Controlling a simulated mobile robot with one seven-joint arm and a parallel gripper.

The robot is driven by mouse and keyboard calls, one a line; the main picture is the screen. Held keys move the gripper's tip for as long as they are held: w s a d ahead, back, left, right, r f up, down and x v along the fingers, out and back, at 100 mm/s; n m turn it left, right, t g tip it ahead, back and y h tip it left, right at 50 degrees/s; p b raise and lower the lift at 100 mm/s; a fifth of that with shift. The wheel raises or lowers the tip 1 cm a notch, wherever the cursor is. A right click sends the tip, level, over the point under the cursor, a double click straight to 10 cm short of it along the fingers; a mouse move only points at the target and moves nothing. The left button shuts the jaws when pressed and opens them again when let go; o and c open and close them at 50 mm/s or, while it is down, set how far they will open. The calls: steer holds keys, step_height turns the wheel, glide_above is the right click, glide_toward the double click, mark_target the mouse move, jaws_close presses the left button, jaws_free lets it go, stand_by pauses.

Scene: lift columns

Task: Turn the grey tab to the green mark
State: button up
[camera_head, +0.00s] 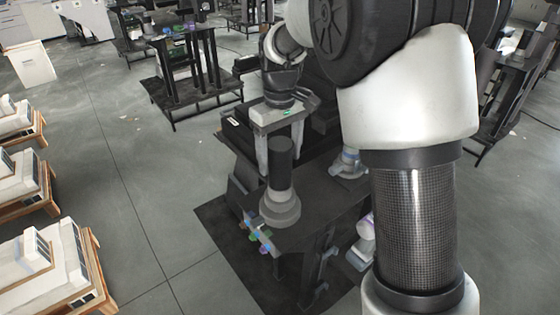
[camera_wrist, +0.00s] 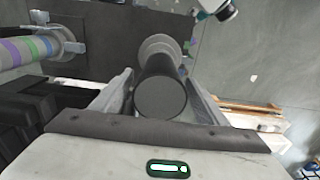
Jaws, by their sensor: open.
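My gripper (camera_head: 281,160) is open, and its two pale fingers point down on either side of a dark grey upright cylinder (camera_head: 282,156). The cylinder rises from a stepped light-grey round base (camera_head: 280,209). In the wrist view my gripper (camera_wrist: 160,78) has the cylinder's round dark end (camera_wrist: 160,98) between its fingers. I cannot tell whether either finger touches it. Small coloured pieces (camera_head: 258,232), blue, purple and green among them, sit at the stand's front edge beside the base. I cannot clearly make out a grey tab or which piece is the green mark.
The dark stand (camera_head: 312,222) rests on a black floor mat (camera_head: 222,232). A grey-blue fitting (camera_head: 348,163) stands to the right of the cylinder. A roll with coloured bands (camera_wrist: 28,50) lies left in the wrist view. White units on wooden pallets (camera_head: 45,262) line the left, with open floor between.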

steer(key=shift+f, duration=0.85)
steer(key=c, duration=1.5)
steer(key=shift+r+n, duration=0.1)
steer(key=shift+n, duration=0.3)
steer(key=shift+n+p, duration=0.55)
steer(key=shift+n, duration=1.85)
steer(key=o, duration=1.5)
